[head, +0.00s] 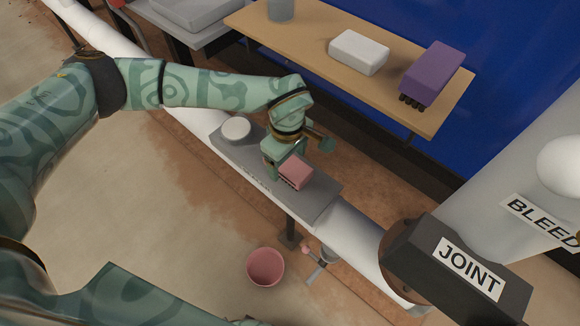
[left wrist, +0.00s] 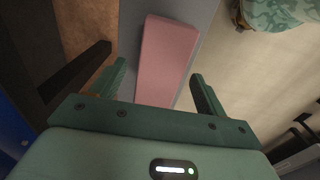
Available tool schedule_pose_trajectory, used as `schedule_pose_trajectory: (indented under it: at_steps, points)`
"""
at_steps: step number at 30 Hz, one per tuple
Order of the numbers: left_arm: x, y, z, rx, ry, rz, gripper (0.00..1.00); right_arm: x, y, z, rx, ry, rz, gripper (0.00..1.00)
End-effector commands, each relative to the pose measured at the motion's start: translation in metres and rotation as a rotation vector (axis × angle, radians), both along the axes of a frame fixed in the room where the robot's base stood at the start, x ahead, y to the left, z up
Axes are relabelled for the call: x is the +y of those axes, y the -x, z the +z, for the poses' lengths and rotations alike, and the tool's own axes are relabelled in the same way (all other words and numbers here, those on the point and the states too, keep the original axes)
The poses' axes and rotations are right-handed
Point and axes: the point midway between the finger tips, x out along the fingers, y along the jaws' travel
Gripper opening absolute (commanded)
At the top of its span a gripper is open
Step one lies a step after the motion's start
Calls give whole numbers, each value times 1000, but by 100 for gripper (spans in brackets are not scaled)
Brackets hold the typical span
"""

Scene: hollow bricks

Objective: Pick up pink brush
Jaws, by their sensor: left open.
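The pink brush (head: 296,172), a small block with dark bristles along its lower edge, lies on a narrow grey shelf (head: 318,200). My left gripper (head: 294,158) is open just above and beside the brush, with its fingers pointing down towards the shelf. In the left wrist view the pink brush (left wrist: 167,58) lies lengthwise between the two spread green fingers (left wrist: 160,80), with a gap on both sides. Its near end is hidden by the gripper body. My right gripper is not in view.
A round white item (head: 236,128) sits on the shelf's left end. A wooden shelf (head: 300,38) behind holds a white block (head: 358,52), a purple brush (head: 432,72) and a grey cup (head: 281,9). A white pipe (head: 358,240) runs alongside. A pink bucket (head: 265,267) stands below.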

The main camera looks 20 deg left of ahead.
Motion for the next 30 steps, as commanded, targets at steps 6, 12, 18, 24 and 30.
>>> schedule_pose_trajectory:
  at_steps: [6,12,18,24,30]
  points:
    - [0,0,-23,1,0,2,75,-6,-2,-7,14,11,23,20]
    - [0,0,-21,-1,0,2,69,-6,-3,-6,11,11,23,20]
    - [0,0,-21,0,0,2,23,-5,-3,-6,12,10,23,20]
    - [0,0,-21,0,0,2,24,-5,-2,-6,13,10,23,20]
    - [0,-1,-9,-3,1,1,24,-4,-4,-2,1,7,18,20]
